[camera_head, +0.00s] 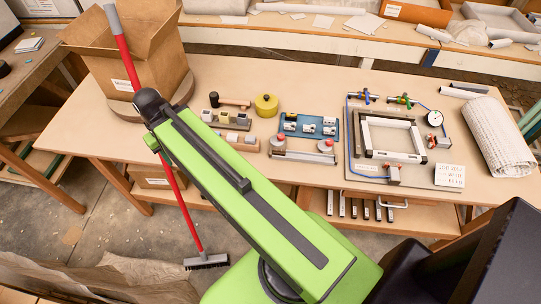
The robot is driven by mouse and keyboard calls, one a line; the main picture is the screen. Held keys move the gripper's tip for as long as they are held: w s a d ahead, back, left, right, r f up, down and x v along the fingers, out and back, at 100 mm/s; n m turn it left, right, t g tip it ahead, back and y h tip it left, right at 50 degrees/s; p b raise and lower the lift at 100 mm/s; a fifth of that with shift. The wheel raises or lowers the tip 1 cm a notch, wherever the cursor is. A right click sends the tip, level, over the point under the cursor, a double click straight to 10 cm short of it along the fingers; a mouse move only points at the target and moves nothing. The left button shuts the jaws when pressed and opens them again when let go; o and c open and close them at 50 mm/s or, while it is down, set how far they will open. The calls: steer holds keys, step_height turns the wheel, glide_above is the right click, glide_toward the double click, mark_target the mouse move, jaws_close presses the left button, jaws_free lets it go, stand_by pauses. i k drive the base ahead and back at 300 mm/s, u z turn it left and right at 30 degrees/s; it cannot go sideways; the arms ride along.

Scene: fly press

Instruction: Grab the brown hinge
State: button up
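I cannot make out a brown hinge in the head view; small parts on the workbench (440,94) are too small to name surely. A blue tray (289,127) on the bench holds several small white and dark parts. My green arm reaches from the lower right up to the left, across the bench's front edge, and hides part of the bench. My gripper is not in view; only the arm's black joint shows near the cardboard box.
An open cardboard box (128,58) stands at the bench's left end. A red-handled broom (171,178) leans against the bench. A mallet (231,102), a yellow round container (266,105), a metal frame (367,137) and a white roll (497,137) lie on the bench.

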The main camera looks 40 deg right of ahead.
mark_target(276, 151)
steer(key=u, duration=0.05)
steer(key=k, duration=0.85)
steer(key=u, duration=0.55)
steer(key=i, duration=0.5)
steer(key=u, duration=0.05)
